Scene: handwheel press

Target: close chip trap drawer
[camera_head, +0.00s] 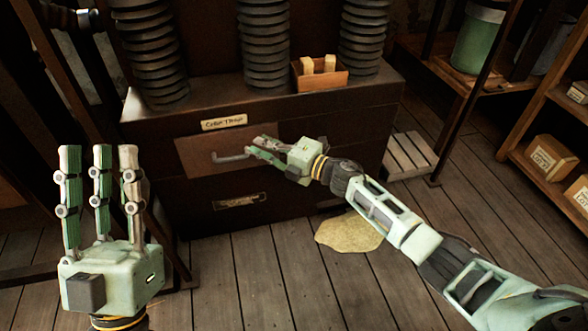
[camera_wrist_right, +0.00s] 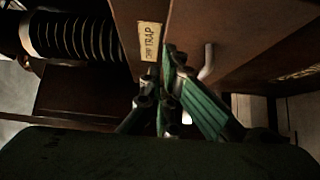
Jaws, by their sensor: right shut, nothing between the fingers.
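The chip trap drawer (camera_head: 195,158) is a brown front panel with a grey bar handle (camera_head: 230,157) in the dark cabinet, under a pale label (camera_head: 224,122). It seems to stand a little proud of the cabinet face; how far I cannot tell. My right gripper (camera_head: 253,145) is shut and empty at the drawer, right of the handle. In the right wrist view its fingers (camera_wrist_right: 172,70) are bunched beside the drawer panel, between the label (camera_wrist_right: 150,42) and the handle (camera_wrist_right: 207,63); contact is unclear. My left gripper (camera_head: 99,150) is open and empty, fingers upright, in the left foreground.
Black ribbed columns (camera_head: 265,45) and a small wooden box (camera_head: 320,75) stand on the cabinet top. A lower drawer handle (camera_head: 240,201) sits below. A yellowish patch (camera_head: 350,232) lies on the plank floor. Shelves with boxes (camera_head: 553,158) stand at right.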

